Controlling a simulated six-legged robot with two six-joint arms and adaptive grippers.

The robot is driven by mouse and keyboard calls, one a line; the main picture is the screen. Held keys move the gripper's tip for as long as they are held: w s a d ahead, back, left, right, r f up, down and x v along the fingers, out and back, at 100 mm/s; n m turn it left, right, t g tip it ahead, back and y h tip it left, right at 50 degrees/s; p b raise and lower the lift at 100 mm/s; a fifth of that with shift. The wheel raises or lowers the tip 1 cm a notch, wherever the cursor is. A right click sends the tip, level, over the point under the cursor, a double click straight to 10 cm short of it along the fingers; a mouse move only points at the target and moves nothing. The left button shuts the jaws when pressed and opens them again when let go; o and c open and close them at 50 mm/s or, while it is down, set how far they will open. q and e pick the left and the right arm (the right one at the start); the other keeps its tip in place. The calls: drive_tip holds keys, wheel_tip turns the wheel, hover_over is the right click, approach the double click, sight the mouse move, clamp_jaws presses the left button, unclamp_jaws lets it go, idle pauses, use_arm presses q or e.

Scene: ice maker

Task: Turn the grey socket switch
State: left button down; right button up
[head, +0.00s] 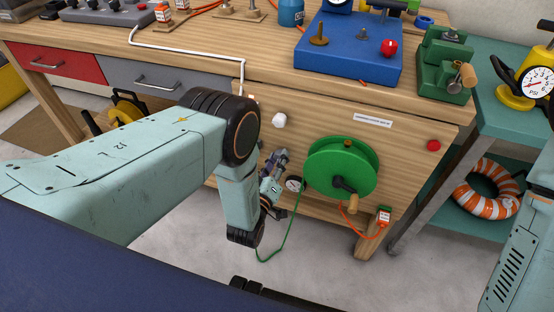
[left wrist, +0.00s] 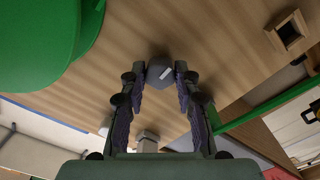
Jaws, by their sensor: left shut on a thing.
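The grey socket switch (left wrist: 161,72) is a round grey knob with a white mark on the wooden panel, seen in the left wrist view. My left gripper (left wrist: 160,76) has its two dark fingers on either side of the knob, with the fingertips closed on it. My right gripper is out of view; only part of the right arm shows at the right edge.
The green reel (head: 340,167) with a crank is close beside my left gripper and also shows in the left wrist view (left wrist: 40,40). A white knob (head: 279,120) sits above the gripper. A red button (head: 433,145) is farther right.

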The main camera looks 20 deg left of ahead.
use_arm(q)
drive_tip(key=c, duration=1)
unclamp_jaws()
drive_tip(key=s, duration=1.2)
drive_tip(key=shift+a, duration=0.2)
